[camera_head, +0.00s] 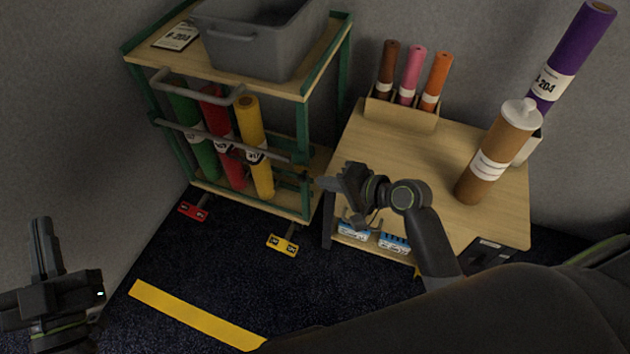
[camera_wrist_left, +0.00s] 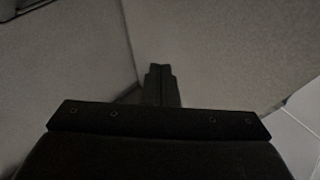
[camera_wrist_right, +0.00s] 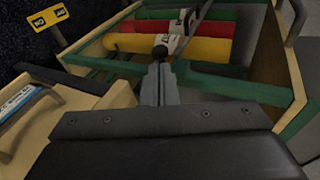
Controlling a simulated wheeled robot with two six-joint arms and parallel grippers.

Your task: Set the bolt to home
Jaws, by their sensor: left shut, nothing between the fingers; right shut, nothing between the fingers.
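A wheeled cart with green posts (camera_head: 330,75) stands at the left. A grey rail (camera_head: 225,138) crosses its front, before green, red and yellow rolls (camera_head: 254,150). My right gripper (camera_head: 320,183) is shut and empty, close to this fitting; contact cannot be told. In the right wrist view its fingertips (camera_wrist_right: 160,67) point at the cart's rolls and rail. My left gripper (camera_head: 41,224) is shut and empty at far left, away from the cart; its fingertips (camera_wrist_left: 161,70) face bare wall.
A grey bin (camera_head: 262,45) and tag (camera_head: 177,37) lie on the cart top. A red pedal (camera_head: 193,212) and yellow pedal (camera_head: 283,245) are at floor level. Yellow tape (camera_head: 195,314) marks open floor.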

